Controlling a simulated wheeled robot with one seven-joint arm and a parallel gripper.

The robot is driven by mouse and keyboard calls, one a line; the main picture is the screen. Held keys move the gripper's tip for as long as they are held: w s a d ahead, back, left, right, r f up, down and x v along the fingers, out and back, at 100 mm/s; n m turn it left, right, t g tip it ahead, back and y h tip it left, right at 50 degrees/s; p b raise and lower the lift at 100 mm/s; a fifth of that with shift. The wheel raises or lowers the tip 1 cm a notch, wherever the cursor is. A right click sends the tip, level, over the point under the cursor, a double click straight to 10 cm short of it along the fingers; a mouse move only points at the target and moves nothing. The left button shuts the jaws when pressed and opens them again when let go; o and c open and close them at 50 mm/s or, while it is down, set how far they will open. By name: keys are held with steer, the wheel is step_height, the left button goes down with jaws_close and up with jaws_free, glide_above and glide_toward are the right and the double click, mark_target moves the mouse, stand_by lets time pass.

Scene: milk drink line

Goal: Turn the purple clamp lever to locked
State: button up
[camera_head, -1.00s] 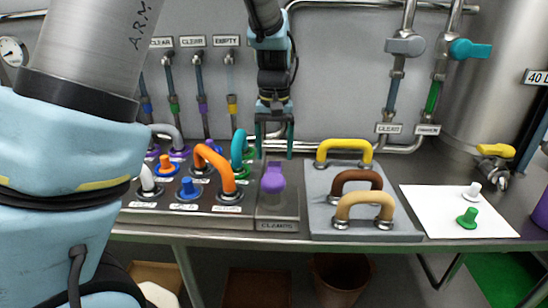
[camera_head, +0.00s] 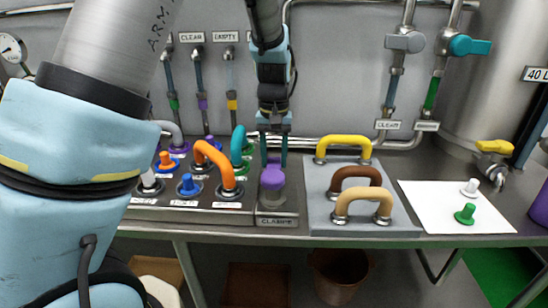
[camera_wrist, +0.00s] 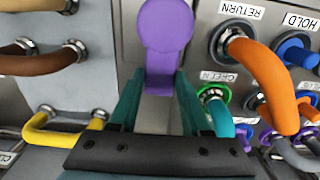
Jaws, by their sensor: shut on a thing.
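The purple clamp lever (camera_head: 272,180) stands on the metal panel marked CLAMPS (camera_head: 277,221), at the right end of the control console. In the wrist view the lever (camera_wrist: 166,42) shows a round, wide head and a narrower neck pointing toward my gripper. My gripper (camera_head: 273,160) is just behind the lever, its two teal fingers on either side of the neck. In the wrist view my gripper (camera_wrist: 160,78) is shut on the lever's neck, and the round head sticks out beyond the fingertips. The exact contact faces and any lock marking are hidden.
Orange (camera_head: 214,164) and teal (camera_head: 238,145) handles and several knobs crowd the console to the left. A grey plate to the right carries yellow (camera_head: 343,143), brown (camera_head: 354,174) and tan (camera_head: 362,200) handles. Pipes run along the wall behind.

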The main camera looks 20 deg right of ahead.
jaws_close()
stand_by(0.8)
